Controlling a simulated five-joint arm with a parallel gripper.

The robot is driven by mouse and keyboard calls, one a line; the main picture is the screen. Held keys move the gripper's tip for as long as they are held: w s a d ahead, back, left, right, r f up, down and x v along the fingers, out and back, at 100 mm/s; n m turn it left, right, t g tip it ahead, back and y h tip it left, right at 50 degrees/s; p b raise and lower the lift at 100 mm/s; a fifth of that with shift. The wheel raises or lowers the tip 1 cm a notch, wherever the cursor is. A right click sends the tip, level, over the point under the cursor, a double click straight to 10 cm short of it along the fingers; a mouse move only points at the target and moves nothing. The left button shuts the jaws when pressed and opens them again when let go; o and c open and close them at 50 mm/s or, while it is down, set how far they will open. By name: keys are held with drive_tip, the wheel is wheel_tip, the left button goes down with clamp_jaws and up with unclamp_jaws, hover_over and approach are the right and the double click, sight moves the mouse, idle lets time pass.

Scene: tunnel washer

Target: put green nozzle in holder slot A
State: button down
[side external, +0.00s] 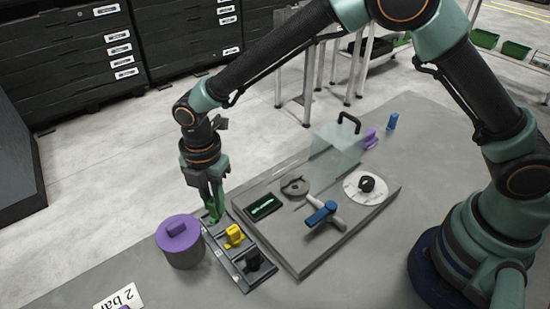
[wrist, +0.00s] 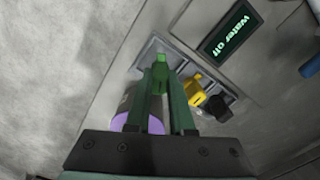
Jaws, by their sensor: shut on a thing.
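The green nozzle (side external: 211,217) is between the fingers of my gripper (side external: 214,203), which is shut on it and points down. The nozzle is at the far end of the grey holder (side external: 227,264); I cannot tell whether it is seated or just above the slot. In the wrist view, the green nozzle (wrist: 160,66) shows at the fingertips of my gripper (wrist: 162,88), over the end of the holder (wrist: 147,50). A yellow nozzle (side external: 234,235) and a black nozzle (side external: 253,260) stand in the other slots. Slot letters are not readable.
A purple-lidded canister (side external: 180,241) stands close left of the holder. To the right is a grey panel with a "Water off" display (wrist: 234,30), a blue-handled valve (side external: 322,213), a dial (side external: 367,186) and a clear cover (side external: 333,152). A "2 bar" sign (side external: 119,299) lies in front.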

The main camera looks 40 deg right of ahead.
drive_tip(key=shift+f, duration=1.1)
idle(0.9)
drive_tip(key=shift+c, duration=1.5)
unclamp_jaws()
drive_tip(key=shift+r, duration=0.1)
drive_tip(key=shift+r, duration=3.65)
